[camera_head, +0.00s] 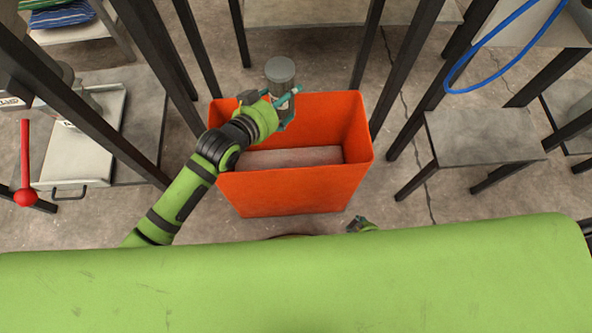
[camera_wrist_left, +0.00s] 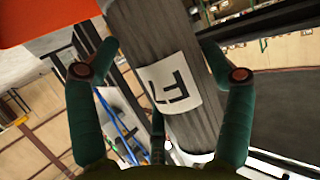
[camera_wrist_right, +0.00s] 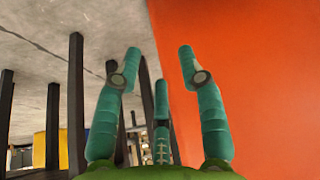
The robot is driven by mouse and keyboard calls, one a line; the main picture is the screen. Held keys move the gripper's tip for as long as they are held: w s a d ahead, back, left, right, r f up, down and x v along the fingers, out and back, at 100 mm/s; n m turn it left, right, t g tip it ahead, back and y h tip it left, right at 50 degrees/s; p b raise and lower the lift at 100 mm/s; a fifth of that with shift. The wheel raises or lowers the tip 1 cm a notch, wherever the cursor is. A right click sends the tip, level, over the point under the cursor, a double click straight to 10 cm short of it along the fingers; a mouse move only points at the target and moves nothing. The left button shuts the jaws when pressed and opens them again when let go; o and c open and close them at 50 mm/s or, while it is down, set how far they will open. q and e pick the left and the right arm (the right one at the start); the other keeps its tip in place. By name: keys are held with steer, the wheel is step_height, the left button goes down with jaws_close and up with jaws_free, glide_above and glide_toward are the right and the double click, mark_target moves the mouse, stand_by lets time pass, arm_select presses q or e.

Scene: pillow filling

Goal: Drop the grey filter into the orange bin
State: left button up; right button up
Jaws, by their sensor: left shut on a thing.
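The grey filter (camera_head: 281,71) is a cylinder with a flat round top, held upright above the back part of the orange bin (camera_head: 290,190). My left gripper (camera_head: 287,104) is shut on it. In the left wrist view the grey filter (camera_wrist_left: 165,55) stands between the fingers, with a white label bearing dark letters. My right gripper (camera_head: 362,226) is low in front of the bin, mostly hidden by my green body. In the right wrist view its fingers (camera_wrist_right: 158,65) are apart and empty, beside the orange bin wall (camera_wrist_right: 250,70).
A pale block or bottom surface (camera_head: 290,157) shows inside the bin. Dark metal legs stand behind and beside the bin. A low grey stool (camera_head: 480,137) stands at right. A metal tray (camera_head: 85,150) and a red-knobbed lever (camera_head: 25,195) are at left.

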arm_select(q)
steer(key=o, duration=1.3)
steer(key=shift+r, duration=0.1)
steer(key=v, duration=1.2)
arm_select(e)
steer(key=shift+s+f, duration=0.2)
steer(key=shift+s, duration=0.35)
arm_select(q)
steer(key=shift+a, duration=0.1)
